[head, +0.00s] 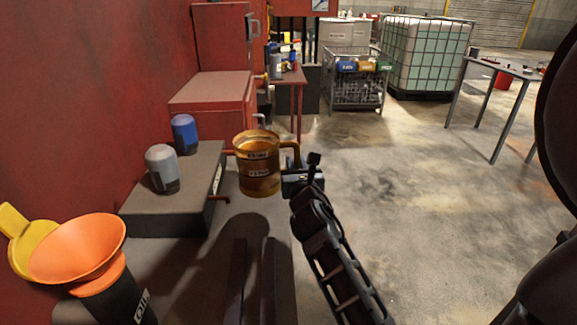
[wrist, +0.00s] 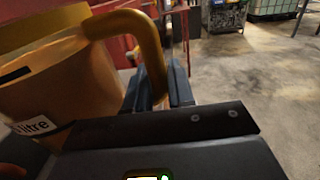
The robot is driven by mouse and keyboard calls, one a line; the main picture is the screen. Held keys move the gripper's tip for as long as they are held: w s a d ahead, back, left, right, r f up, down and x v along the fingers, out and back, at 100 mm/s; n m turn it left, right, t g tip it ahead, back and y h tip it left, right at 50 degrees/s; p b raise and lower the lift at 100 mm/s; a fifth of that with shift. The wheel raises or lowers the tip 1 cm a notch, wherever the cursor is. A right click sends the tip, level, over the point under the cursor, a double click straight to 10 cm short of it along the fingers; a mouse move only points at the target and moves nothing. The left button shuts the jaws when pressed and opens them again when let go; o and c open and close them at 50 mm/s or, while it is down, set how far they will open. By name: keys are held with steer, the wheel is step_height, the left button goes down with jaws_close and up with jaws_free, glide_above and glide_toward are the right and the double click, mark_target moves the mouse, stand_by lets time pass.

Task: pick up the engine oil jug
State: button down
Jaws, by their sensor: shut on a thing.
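The engine oil jug (head: 258,170) is an amber, open-topped measuring jug with a handle on its right side and dark label bands. In the head view it is upright, in front of the right end of the grey ledge. My gripper (head: 292,170) is to the right of the jug, at its handle. In the wrist view the jug (wrist: 60,90) fills the left side, with a "litre" label. My gripper's fingers (wrist: 160,90) are shut on the jug's handle. Whether the jug's base touches anything is hard to tell.
A grey ledge (head: 200,192) holds a blue-capped container (head: 185,134) and a grey-capped container (head: 162,168). An orange funnel (head: 80,248) stands at the lower left. A red cabinet (head: 212,100) is behind. A metal table (head: 500,70) stands far right. The floor between is open.

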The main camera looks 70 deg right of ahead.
steer(key=s+d+r+p, duration=0.2)
steer(key=s+r+p, duration=0.2)
steer(key=s, duration=0.3)
steer(key=shift+s+d+r, duration=0.35)
steer(key=shift+r, duration=0.3)
